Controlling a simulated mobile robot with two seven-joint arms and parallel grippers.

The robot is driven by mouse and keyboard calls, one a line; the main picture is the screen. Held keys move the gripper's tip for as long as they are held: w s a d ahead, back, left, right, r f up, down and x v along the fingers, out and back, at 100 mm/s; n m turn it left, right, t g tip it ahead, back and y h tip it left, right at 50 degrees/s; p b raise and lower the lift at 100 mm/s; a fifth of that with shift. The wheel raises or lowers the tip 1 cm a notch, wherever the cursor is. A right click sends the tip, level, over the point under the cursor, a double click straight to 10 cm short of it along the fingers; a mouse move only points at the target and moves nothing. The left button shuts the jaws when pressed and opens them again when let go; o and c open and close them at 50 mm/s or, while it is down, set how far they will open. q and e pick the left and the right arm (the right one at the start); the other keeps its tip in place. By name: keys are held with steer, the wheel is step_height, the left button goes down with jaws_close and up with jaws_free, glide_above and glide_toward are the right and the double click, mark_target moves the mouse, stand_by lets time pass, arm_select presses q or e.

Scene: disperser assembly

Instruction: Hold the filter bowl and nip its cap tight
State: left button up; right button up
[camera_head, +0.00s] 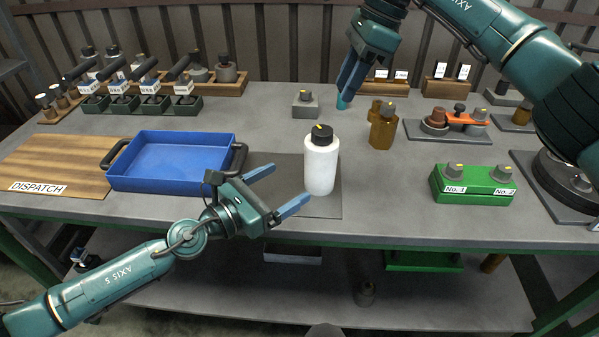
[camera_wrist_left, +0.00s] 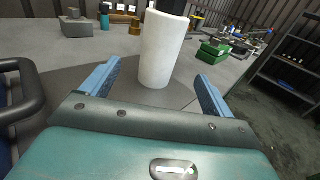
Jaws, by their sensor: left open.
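The filter bowl (camera_head: 320,168) is a white upright cylinder on a dark mat (camera_head: 288,172) near the table's middle, with a black cap (camera_head: 322,135) on top bearing a yellow mark. How tight the cap sits cannot be told. My left gripper (camera_head: 290,187) is open to the left of the bowl and apart from it. In the left wrist view the bowl (camera_wrist_left: 163,50) stands ahead, between and beyond the fingers (camera_wrist_left: 160,85); its top is cut off. My right gripper (camera_head: 345,95) points down behind the bowl, over the back of the table; its opening is unclear.
A blue tray (camera_head: 170,183) with dark handles lies left of my left gripper, by the wooden dispatch board (camera_head: 62,160). A green block (camera_head: 470,186) stands right, amber bottles (camera_head: 383,132) behind. A small grey block (camera_head: 305,108) is near my right gripper.

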mark_target(327, 159)
arm_select(q)
steer(key=x, duration=1.2)
steer(key=shift+w+d, duration=0.2)
steer(key=shift+d, duration=0.05)
steer(key=c, duration=1.7)
steer(key=o, duration=1.1)
steer(key=shift+c, duration=0.2)
steer(key=c, duration=0.8)
